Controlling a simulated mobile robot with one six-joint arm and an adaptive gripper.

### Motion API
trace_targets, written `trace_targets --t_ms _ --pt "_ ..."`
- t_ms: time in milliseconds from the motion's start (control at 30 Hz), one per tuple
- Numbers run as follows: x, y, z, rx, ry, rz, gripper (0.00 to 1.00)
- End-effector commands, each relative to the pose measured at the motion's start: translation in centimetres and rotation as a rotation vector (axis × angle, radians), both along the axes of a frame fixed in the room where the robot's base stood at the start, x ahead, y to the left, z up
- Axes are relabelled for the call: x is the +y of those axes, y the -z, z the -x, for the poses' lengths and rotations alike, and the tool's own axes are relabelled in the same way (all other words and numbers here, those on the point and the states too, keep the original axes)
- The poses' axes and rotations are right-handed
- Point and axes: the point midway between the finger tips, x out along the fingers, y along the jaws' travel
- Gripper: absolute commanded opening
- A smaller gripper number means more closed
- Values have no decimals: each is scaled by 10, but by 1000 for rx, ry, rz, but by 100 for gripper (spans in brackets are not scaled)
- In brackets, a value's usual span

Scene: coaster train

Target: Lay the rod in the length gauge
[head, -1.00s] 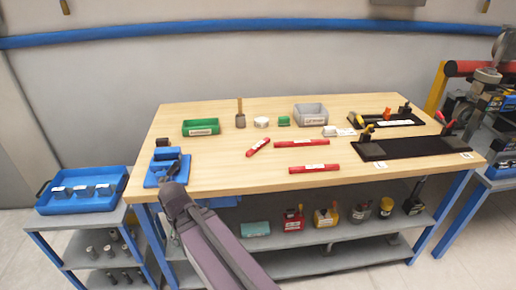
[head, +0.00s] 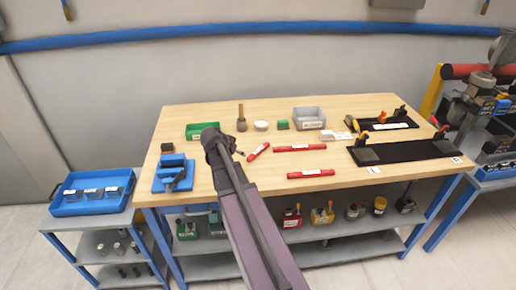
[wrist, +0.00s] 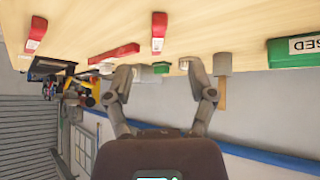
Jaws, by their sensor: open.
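Three red rods with white labels lie on the wooden bench: a short slanted one (head: 258,151), one behind it to the right (head: 300,148), and one nearer the front edge (head: 311,174). Three red pieces also show in the wrist view, at left (wrist: 36,35), middle (wrist: 114,53) and right (wrist: 158,33). Two black boards with upright pieces, one at the back (head: 385,126) and a longer one in front (head: 405,152), lie at the right; I cannot tell for certain which is the length gauge. My gripper (head: 230,146) is open and empty (wrist: 158,76), left of the short rod.
A green bin (head: 196,136), a mallet (head: 241,120), a white round piece (head: 261,126), a green block (head: 282,125) and a grey bin (head: 309,117) stand along the back. A blue fixture (head: 163,184) sits at the left.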

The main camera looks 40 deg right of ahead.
Motion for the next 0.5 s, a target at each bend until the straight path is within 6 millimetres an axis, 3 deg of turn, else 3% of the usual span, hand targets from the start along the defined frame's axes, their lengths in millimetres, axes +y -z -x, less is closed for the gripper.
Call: trace_targets --t_ms 100,200,500 --pt "-26 -14 -6 -56 68 38 71" --pt "-35 -18 -7 -81 95 56 71" --pt "-38 -18 -6 -89 104 60 71"
